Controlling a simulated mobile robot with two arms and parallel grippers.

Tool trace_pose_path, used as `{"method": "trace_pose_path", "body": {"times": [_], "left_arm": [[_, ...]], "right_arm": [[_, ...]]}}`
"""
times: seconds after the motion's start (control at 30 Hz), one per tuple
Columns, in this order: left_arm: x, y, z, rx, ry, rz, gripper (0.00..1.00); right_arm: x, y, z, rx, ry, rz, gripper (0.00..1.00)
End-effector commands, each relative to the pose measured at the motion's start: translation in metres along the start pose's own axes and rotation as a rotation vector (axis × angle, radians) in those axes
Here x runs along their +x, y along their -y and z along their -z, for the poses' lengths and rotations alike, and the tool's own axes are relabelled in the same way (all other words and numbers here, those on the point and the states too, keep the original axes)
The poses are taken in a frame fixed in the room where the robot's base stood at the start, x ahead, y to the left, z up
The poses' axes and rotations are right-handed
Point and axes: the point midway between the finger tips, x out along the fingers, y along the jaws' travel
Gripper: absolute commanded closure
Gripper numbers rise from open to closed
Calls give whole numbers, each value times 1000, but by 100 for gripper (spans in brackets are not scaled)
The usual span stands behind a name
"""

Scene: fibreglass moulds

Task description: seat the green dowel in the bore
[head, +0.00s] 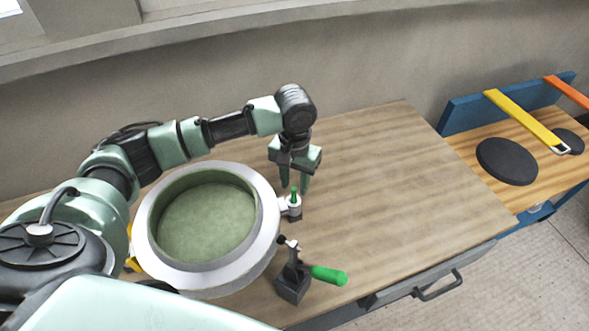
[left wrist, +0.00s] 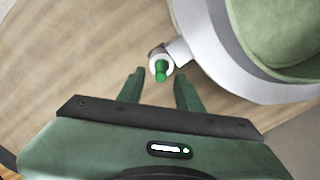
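The green dowel (head: 294,191) stands upright at the small pale lug (head: 284,206) on the right side of the round mould (head: 262,240). Its top sticks up above the lug; how deep its lower end sits in the bore is hidden. In the left wrist view the dowel (left wrist: 161,70) shows within the lug's pale ring (left wrist: 155,56). My left gripper (head: 294,183) points down over the dowel. Its fingers are apart, one on each side of the dowel, with gaps visible in the left wrist view (left wrist: 160,82). My right gripper is not in view.
A toggle clamp with a green handle (head: 328,275) stands on a dark block (head: 293,285) near the table's front edge. The wooden table (head: 400,190) is clear to the right. Beyond is a blue bench with dark discs (head: 507,161) and a yellow bar (head: 525,122).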

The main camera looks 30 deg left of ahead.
Motion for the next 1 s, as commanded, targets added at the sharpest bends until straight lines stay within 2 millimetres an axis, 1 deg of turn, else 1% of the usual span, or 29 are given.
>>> {"method": "trace_pose_path", "body": {"times": [0.03, 0.1, 0.2, 0.33, 0.5, 0.9, 1.0], "left_arm": [[-11, 0, 1, 1, -6, -1, 65], [-26, 0, 2, 0, -6, -1, 65], [-44, 0, 2, 0, -6, 0, 65], [-58, 0, 1, 0, -6, 0, 65], [-65, 1, 1, 0, -5, 1, 65], [-65, 1, 1, -1, -5, 1, 65], [-69, 1, 1, -1, -6, 1, 65]], "right_arm": [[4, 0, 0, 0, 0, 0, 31], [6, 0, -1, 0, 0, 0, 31], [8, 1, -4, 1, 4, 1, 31], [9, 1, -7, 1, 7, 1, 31], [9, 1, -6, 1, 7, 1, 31], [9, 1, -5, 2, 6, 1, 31], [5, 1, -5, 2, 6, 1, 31]]}}
